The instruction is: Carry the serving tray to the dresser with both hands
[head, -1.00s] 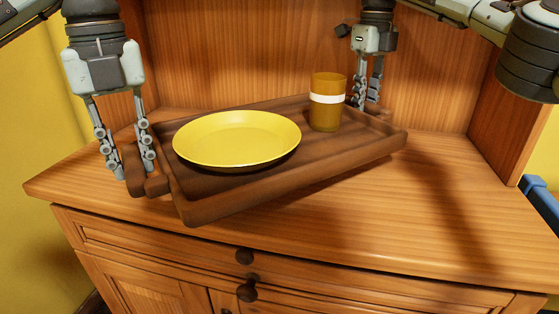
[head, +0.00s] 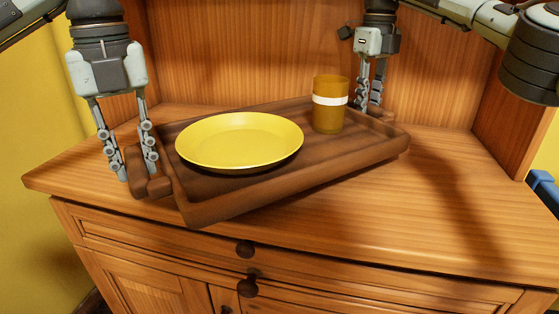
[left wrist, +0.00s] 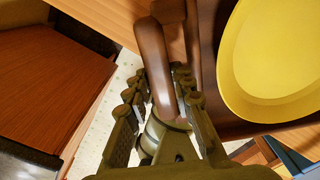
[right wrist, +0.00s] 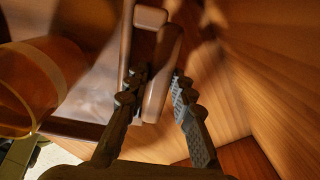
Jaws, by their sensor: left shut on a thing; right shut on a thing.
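The dark wooden serving tray (head: 290,188) is over the dresser top (head: 440,210), set at an angle; I cannot tell whether it touches the top. It carries a yellow plate (head: 240,142) and an upright amber cup with a white band (head: 330,104). My left gripper (head: 136,175) is shut on the tray's left handle, which also shows between the fingers in the left wrist view (left wrist: 155,60). My right gripper (head: 368,106) is at the far right end, behind the cup, shut on the other handle, seen in the right wrist view (right wrist: 163,75).
The dresser's back panel (head: 250,50) rises close behind the tray, with a side panel (head: 515,125) at the right. Bare dresser top lies in front and to the right of the tray. Drawer knobs (head: 245,249) project from the front.

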